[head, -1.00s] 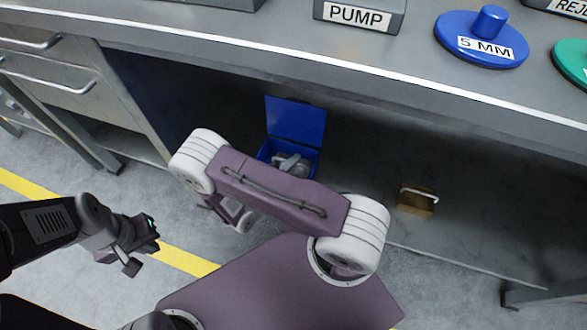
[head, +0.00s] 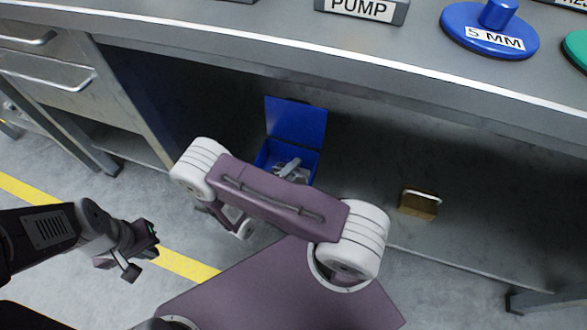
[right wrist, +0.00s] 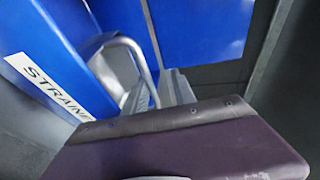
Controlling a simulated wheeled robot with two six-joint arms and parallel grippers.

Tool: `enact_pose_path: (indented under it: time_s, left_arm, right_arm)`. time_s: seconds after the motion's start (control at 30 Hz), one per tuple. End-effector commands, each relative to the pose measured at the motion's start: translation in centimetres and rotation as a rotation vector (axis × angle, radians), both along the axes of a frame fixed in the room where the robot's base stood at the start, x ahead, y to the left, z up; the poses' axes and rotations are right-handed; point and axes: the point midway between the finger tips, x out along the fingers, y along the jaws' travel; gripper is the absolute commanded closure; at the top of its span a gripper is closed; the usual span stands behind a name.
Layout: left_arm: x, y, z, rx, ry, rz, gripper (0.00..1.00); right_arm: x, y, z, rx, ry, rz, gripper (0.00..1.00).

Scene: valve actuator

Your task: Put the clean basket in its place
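A blue box (head: 296,122) with its lid raised stands under the bench in the head view. Grey metal parts (head: 290,170) show inside it; I cannot tell which is a basket. In the right wrist view a blue panel (right wrist: 45,60) carries a label starting "STRAINE", beside a curved light-grey bar (right wrist: 145,60) and grey ribbed pieces. The purple body of my right arm fills the lower part there. My left gripper (head: 144,258) is open and empty above the floor, left of the box.
A brass-coloured block with a light bar (head: 418,206) sits under the bench, right of the box. The bench edge (head: 300,48) overhangs both. On top are a PUMP label (head: 361,9) and a blue "5 MM" disc (head: 490,35). Drawers (head: 50,75) are at left.

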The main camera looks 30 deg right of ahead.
Motion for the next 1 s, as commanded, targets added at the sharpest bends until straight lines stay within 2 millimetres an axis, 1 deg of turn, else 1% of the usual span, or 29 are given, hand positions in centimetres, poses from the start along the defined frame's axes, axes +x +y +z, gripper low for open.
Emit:
enact_pose_path:
  time_s: [0.23, 0.37, 0.5, 0.8, 0.9, 1.0]
  left_arm:
    - [0.0, 0.0, 0.1, 0.000, 0.000, 0.000, 1.00]
    - [0.0, 0.0, 1.0, 0.000, 0.000, 0.000, 1.00]
    - [0.0, 0.0, 2.6, 0.000, 0.000, 0.000, 1.00]
    - [0.0, 0.0, 5.4, 0.000, 0.000, 0.000, 1.00]
    - [0.0, 0.0, 5.8, 0.000, 0.000, 0.000, 1.00]
    - [0.0, 0.0, 5.9, 0.000, 0.000, 0.000, 1.00]
  right_arm:
    - [0.0, 0.0, 0.3, -0.001, -0.001, 0.000, 0.70]
    - [0.0, 0.1, 1.8, 0.000, -0.001, 0.001, 0.70]
    - [-1.1, 2.7, 2.4, 0.000, -0.002, 0.007, 0.70]
    - [-3.7, 8.6, 3.5, 0.000, -0.002, 0.005, 0.70]
    - [-4.4, 9.9, 3.6, 0.001, -0.001, 0.003, 0.70]
    - [-4.7, 10.6, 3.6, 0.001, -0.001, 0.001, 0.70]
